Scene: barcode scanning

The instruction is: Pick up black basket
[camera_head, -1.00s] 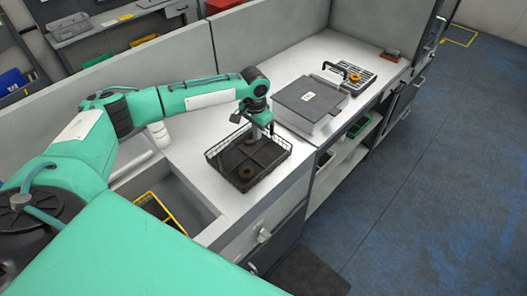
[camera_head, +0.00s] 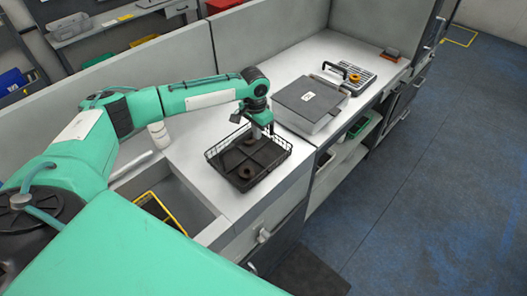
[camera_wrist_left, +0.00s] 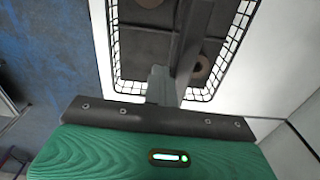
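The black basket (camera_head: 268,158) is a shallow wire-mesh tray with a dark inside, standing on the white worktop in the head view. Round brown parts lie in it, one of them near the front (camera_head: 246,172). My left gripper (camera_head: 258,131) points down at the basket's far side. In the left wrist view the basket (camera_wrist_left: 130,45) fills the top middle, and the fingers of my left gripper (camera_wrist_left: 172,84) reach across its wire edge. The fingers look close together, but I cannot tell whether they grip the rim. My right gripper is not in view.
A grey lidded box (camera_head: 310,102) stands right of the basket, with a black tray of parts (camera_head: 352,78) behind it. A yellow-edged bin (camera_head: 160,210) sits in a recess at the left. Grey partitions (camera_head: 270,45) line the back. The worktop's front edge is close to the basket.

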